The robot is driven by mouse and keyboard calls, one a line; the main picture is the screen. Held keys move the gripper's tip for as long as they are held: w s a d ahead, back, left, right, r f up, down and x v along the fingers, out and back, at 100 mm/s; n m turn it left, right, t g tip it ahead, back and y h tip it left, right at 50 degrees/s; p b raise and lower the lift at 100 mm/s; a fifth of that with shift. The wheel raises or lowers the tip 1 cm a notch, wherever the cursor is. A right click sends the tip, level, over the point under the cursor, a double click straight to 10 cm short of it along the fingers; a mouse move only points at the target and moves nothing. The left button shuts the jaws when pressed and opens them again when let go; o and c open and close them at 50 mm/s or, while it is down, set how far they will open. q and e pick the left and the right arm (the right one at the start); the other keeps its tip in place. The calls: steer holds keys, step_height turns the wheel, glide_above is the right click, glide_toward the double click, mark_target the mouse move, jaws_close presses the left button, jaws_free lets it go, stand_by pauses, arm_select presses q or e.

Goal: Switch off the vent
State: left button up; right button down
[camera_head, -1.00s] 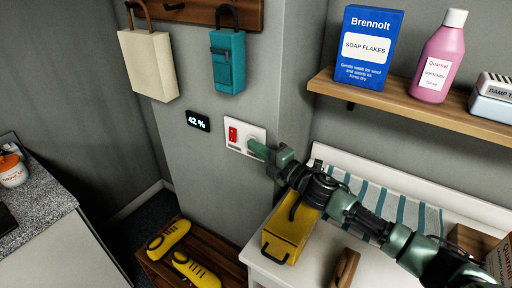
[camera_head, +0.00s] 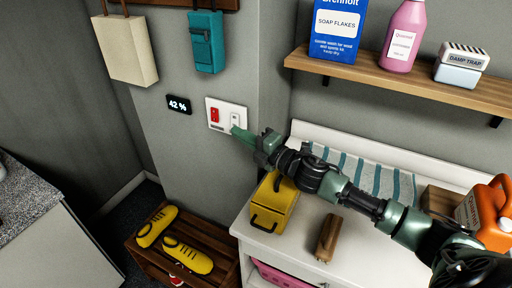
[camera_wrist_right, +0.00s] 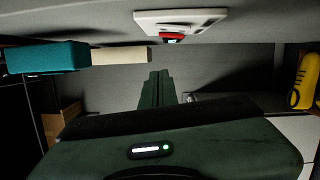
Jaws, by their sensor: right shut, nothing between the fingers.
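A white switch plate (camera_head: 224,104) is on the grey wall, with a red switch (camera_head: 214,115) on its left and a white switch (camera_head: 235,119) on its right. Small marks under the switches are too small to read. My right gripper (camera_head: 238,132) is shut and empty, its fingertips just below the white switch; I cannot tell whether they touch the plate. In the right wrist view, the plate (camera_wrist_right: 196,18) and red switch (camera_wrist_right: 172,36) show above the shut fingertips (camera_wrist_right: 159,74). My left gripper is not in view.
A display reading 42 % (camera_head: 179,104) is left of the plate. A teal bag (camera_head: 207,42) and a cream bag (camera_head: 127,50) hang above. A yellow container (camera_head: 274,205) stands on the white cabinet beneath my right arm. A wooden shelf (camera_head: 385,80) is at the upper right.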

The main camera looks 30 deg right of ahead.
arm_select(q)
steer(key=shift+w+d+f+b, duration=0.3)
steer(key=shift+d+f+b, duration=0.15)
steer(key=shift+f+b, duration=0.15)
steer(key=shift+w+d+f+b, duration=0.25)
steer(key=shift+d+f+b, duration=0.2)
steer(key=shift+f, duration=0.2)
arm_select(e)
steer(key=v, duration=0.6)
steer(key=shift+d, duration=0.3)
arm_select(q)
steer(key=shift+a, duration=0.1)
arm_select(e)
steer(key=shift+r, duration=0.1)
